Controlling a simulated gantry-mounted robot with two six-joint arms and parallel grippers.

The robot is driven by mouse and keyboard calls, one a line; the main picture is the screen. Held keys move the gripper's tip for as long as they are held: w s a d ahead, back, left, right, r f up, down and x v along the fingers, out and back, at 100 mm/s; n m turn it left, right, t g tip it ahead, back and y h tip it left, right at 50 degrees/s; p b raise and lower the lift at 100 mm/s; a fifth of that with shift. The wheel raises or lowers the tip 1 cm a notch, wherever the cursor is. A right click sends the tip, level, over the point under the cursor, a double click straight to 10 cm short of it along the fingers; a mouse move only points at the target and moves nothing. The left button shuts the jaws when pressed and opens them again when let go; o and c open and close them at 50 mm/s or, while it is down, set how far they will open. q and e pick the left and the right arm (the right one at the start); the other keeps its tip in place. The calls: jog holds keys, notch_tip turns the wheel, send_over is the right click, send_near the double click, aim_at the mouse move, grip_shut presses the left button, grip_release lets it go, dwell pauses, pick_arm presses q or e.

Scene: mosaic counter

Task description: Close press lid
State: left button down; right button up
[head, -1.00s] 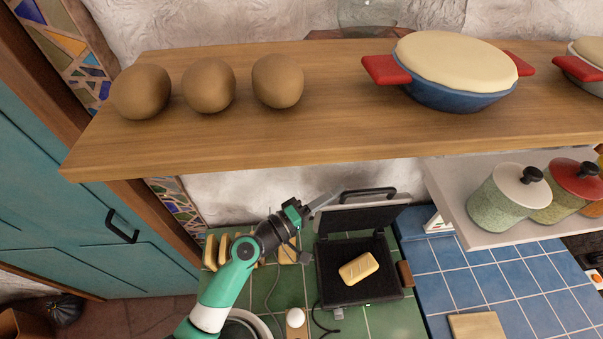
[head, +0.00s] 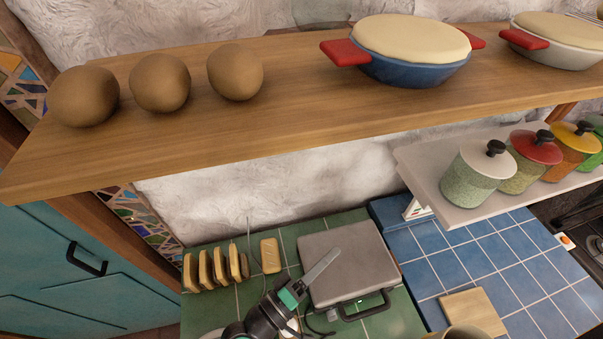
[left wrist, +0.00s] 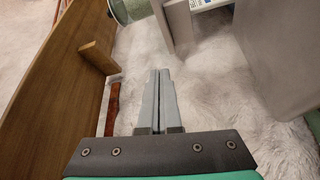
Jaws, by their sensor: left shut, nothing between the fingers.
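The press (head: 345,258) stands on the green tiled counter in the head view. Its grey lid is down over the base, with the black handle (head: 366,303) at the front edge. My left gripper (head: 326,262) is shut and empty, its fingers over the lid's left part; whether they touch it I cannot tell. In the left wrist view the two grey fingers (left wrist: 160,98) lie together with nothing between them. The bread piece seen in the press earlier is hidden now. My right gripper is not in view.
Bread slices in a rack (head: 215,268) and one loose slice (head: 270,255) are left of the press. A wooden shelf (head: 280,125) hangs above, bearing brown balls and a blue pot (head: 412,66). A wooden board (head: 472,312) lies on blue tiles at right.

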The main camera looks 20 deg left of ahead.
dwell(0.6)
pick_arm(q)
jog(key=b+v, duration=0.3)
jog(key=v, duration=0.8)
jog(key=shift+s+b, duration=0.35)
jog(key=shift+a+f, duration=0.1)
dwell(5.8)
